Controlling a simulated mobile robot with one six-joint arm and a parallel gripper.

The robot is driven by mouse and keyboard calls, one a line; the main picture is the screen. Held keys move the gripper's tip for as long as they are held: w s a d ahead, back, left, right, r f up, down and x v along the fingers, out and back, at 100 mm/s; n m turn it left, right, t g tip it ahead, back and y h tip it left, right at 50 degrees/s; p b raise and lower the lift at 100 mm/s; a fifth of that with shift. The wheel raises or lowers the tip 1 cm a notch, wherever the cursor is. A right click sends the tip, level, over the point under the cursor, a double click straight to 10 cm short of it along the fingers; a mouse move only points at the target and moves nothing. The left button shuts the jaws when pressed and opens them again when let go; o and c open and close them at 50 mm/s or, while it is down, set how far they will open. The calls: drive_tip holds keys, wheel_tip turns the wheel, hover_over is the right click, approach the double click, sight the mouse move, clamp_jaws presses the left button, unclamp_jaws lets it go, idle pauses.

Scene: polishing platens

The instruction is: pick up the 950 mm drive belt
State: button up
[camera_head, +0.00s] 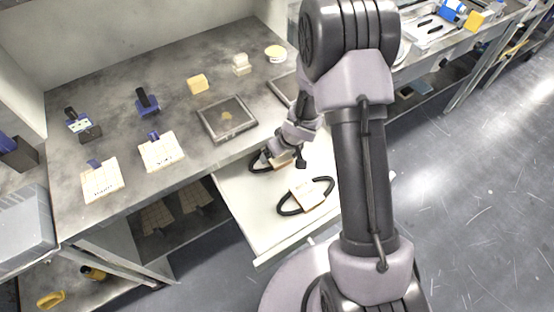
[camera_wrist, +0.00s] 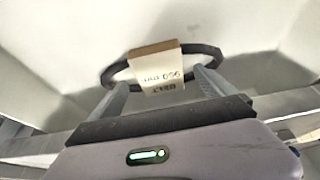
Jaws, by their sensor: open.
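A black belt loop (camera_wrist: 232,84) with a tan card sleeve (camera_wrist: 155,66) lies in a pale open drawer. The sleeve's print is upside down in the wrist view and seems to include 950. My gripper (camera_wrist: 162,84) is open, with its fingers on either side of the sleeve, close to the belt; I cannot tell whether they touch it. In the head view this belt (camera_head: 256,167) is partly hidden by my gripper (camera_head: 285,160). A second black belt (camera_head: 288,210) with a pale sleeve (camera_head: 309,193) lies nearer the drawer's front, apart from my gripper.
The drawer (camera_head: 245,205) sticks out below a grey worktop (camera_head: 200,75). The worktop's front edge is close behind my gripper. On it stand a square dark-framed plate (camera_head: 227,118), a yellow block (camera_head: 197,84) and pale labelled pads (camera_head: 161,151).

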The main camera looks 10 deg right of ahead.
drive_tip(key=shift+b+x, duration=0.3)
drive_tip(key=shift+x, duration=0.9)
drive_tip(key=shift+r, duration=0.1)
drive_tip(key=shift+f, duration=0.25)
drive_tip(key=shift+c, duration=0.2)
